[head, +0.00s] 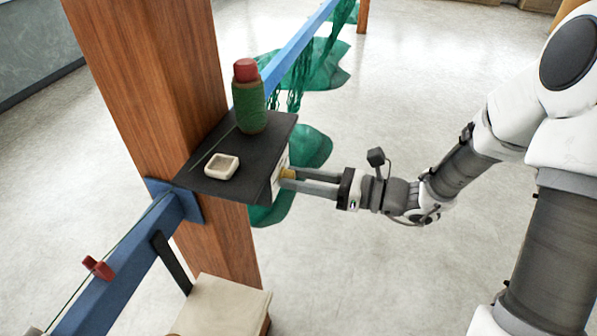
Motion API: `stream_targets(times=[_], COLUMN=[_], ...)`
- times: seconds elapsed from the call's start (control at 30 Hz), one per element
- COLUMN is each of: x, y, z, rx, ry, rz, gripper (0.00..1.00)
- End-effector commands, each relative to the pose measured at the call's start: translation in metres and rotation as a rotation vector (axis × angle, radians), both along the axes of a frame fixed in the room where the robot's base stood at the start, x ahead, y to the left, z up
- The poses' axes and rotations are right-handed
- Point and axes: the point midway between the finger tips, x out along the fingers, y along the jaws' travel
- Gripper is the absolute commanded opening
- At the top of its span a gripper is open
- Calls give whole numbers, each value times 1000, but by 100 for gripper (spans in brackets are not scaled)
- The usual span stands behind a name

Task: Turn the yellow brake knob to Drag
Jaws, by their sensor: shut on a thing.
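The yellow brake knob (287,173) is on the right-hand face of a dark shelf box (228,177) fixed to a wooden post. Only a small part of the knob shows between the fingers. My gripper (291,178) reaches in from the right, roughly level, with its two fingers shut on the knob. A pale plate (280,164) lies behind the knob on that face. Any markings on it, and which way the knob points, cannot be read from this angle.
A green twine spool (249,106) with a red top and a small white dish (222,167) stand on the shelf. The wooden post (155,85) and blue rail (125,262) are at left. Green netting (308,148) hangs behind. The floor at right is clear.

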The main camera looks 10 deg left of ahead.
Motion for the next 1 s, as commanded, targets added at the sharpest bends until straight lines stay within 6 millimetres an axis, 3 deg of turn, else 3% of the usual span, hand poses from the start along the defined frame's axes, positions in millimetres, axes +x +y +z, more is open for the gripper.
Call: stream_targets(times=[0.47,0.5,0.6,1.0], x=[1,1,0,0], y=[0,0,0,0], z=[0,0,0,0], rx=[2,2,2,1], ry=[10,10,10,11], rz=[-1,-1,-1,0], gripper=[0,44,62,64])
